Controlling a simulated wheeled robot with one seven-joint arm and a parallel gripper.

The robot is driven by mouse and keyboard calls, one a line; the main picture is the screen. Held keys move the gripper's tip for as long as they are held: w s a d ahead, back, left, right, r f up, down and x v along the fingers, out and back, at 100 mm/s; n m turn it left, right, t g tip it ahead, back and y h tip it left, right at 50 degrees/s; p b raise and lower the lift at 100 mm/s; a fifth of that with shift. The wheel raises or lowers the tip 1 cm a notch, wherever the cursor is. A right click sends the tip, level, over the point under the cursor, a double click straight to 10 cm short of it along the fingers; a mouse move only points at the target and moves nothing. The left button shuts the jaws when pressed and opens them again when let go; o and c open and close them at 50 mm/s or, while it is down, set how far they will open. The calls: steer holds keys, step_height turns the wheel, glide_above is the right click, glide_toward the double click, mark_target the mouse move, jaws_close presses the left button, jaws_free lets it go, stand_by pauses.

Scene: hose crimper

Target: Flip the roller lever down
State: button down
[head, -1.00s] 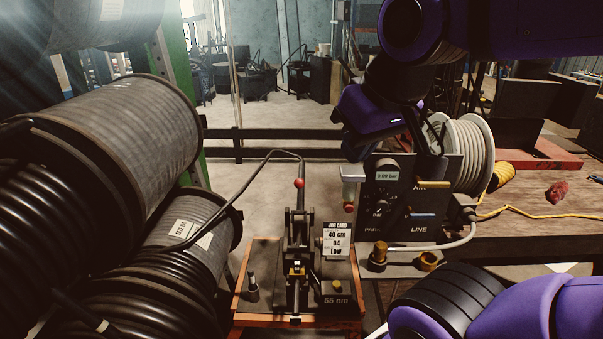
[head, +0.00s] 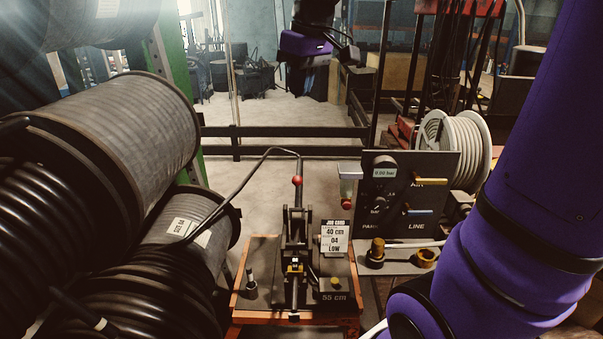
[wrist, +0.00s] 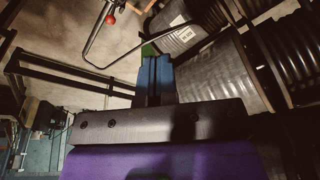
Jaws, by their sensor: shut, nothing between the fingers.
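The feed device (head: 296,245) sits on a small orange-edged stand at the lower middle of the head view. A dark upright lever with a red ball (head: 297,181) rises from it; I cannot tell for certain whether this is the roller lever. The red ball (wrist: 111,19) also shows at the top of the wrist view. My gripper (wrist: 152,60) is shut and empty, its blue fingers together. In the head view my purple wrist is at the top middle, above and beyond the lever, clear of it; the fingertips are not distinct there.
Large hose reels (head: 120,130) fill the left side, and a thin black line (head: 235,190) arches from them towards the lever. A dark control panel (head: 408,195) stands right of the stand, with a pale hose spool (head: 460,150) behind it. Open floor lies behind the stand.

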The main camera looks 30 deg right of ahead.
steer(key=w+d+f+n+g+y, duration=0.15)
steer(key=w+d+f, duration=0.3)
steer(key=w, duration=0.45)
steer(key=w+d+f+n+g+y, duration=0.15)
steer(key=w+d+f, duration=0.35)
steer(key=w, duration=0.5)
steer(key=w+d+f+n+y, duration=0.1)
steer(key=w+d+f, duration=0.3)
steer(key=d+f, duration=0.4)
steer(key=w+d+f+n+y, duration=0.2)
steer(key=w+d+f, duration=0.3)
steer(key=f, duration=0.6)
steer(key=d+n, duration=0.1)
steer(key=d, duration=0.1)
steer(key=shift+d+f+y, duration=0.3)
steer(key=shift+d+f, duration=0.05)
steer(key=shift+f, duration=0.05)
steer(key=shift+w, duration=0.1)
steer(key=s+a+f, duration=0.3)
steer(key=a+f, duration=0.4)
steer(key=a, duration=0.2)
steer(key=shift+s+f, duration=0.2)
steer(key=shift+s, duration=0.15)
